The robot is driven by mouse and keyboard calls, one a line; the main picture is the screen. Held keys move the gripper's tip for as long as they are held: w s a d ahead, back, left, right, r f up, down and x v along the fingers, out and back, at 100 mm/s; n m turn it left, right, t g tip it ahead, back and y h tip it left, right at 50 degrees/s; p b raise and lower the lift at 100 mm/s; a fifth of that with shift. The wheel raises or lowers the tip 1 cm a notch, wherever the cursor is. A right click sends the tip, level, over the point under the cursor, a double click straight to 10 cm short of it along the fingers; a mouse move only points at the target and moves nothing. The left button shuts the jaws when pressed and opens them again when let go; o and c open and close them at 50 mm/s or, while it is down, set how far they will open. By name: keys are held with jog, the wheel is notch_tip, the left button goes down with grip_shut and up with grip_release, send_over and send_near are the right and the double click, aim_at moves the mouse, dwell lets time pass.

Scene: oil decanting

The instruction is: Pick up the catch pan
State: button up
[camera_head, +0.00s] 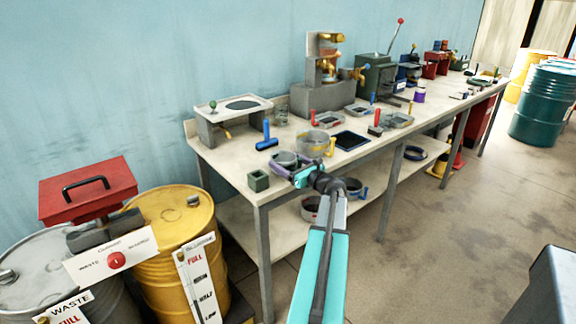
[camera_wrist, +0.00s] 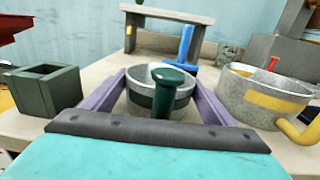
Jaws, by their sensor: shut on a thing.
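A round grey metal pan with a dark green band and green handle (camera_wrist: 143,98) is between the purple fingers of my gripper (camera_wrist: 160,88). The fingers are shut on it, one along each side, and the green handle points toward the wrist. In the head view this pan (camera_head: 285,157) is at the near edge of the workbench, with my gripper (camera_head: 290,168) at it. I cannot tell whether its base touches the bench. A similar pan with a yellow band and yellow handle (camera_wrist: 262,98) stands just right; it also shows in the head view (camera_head: 312,141).
A dark green square box (camera_wrist: 46,88) is on the bench (camera_head: 228,162) to the left. A blue-handled tool (camera_head: 267,138) and a grey stand (camera_head: 232,115) are behind. More pans (camera_head: 354,186) are on the lower shelf. Drums (camera_head: 178,225) stand left of the bench.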

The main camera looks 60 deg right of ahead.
jog(key=shift+r, duration=0.15)
jog(key=shift+r, duration=1.7)
jog(key=v, duration=0.5)
jog(key=r+b+v, duration=0.1)
jog(key=v, duration=0.4)
jog(key=a+v, duration=0.1)
jog(key=v, duration=0.5)
jog(key=shift+w+a+r, duration=0.1)
jog(key=shift+w+r, duration=0.1)
jog(key=shift+w, duration=0.1)
